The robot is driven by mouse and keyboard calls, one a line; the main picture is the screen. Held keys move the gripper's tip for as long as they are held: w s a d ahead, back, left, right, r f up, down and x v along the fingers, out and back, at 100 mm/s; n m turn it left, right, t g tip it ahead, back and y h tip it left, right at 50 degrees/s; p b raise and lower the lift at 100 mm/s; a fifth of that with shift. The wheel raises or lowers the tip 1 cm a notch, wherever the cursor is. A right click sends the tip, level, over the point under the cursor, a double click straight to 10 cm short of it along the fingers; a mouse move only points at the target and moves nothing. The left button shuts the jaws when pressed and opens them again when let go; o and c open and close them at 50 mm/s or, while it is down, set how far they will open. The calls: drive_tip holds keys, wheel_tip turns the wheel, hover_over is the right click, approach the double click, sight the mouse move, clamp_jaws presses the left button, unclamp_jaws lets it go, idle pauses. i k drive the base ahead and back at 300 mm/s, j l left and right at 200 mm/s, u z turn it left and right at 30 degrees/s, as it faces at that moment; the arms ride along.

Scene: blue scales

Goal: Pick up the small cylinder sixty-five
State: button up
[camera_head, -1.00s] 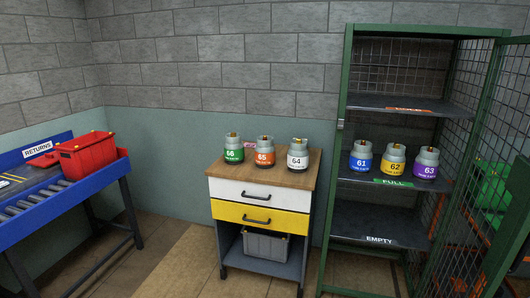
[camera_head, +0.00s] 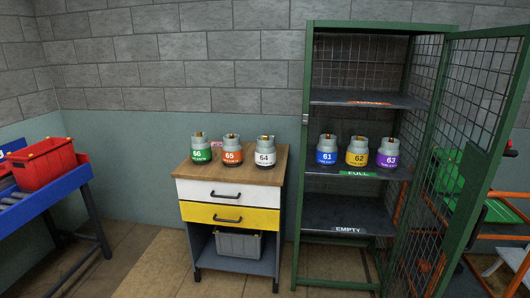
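The small cylinder sixty-five (camera_head: 231,154) is grey with an orange band marked 65. It stands upright on the wooden top of a drawer cabinet (camera_head: 228,190). It is the middle one of three: the green-banded cylinder 66 (camera_head: 201,152) stands to its left and the white-banded cylinder 64 (camera_head: 265,156) to its right, with small gaps between them. My gripper does not show in this view.
A green cage locker (camera_head: 301,190) with its door open at right holds cylinders 61 (camera_head: 326,155), 62 (camera_head: 357,155) and 63 (camera_head: 388,157) on its middle shelf. A blue roller table (camera_head: 70,185) with a red box (camera_head: 42,166) stands at left. Floor before the cabinet looks clear.

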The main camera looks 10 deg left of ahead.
sight(233, 157)
drive_tip(key=i+j, duration=0.25)
drive_tip(key=i+j+z, duration=0.15)
drive_tip(key=j, duration=0.35)
drive_tip(key=i+j, duration=0.35)
drive_tip(key=i+j+z, duration=0.1)
drive_tip(key=j, duration=0.3)
drive_tip(key=i+j+z, duration=0.1)
drive_tip(key=i+j, duration=0.45)
drive_tip(key=j, duration=0.3)
drive_tip(key=i+j+z, duration=0.1)
drive_tip(key=j, duration=0.3)
drive_tip(key=i+j+z, duration=0.1)
drive_tip(key=i+j, duration=0.2)
drive_tip(key=j, duration=0.15)
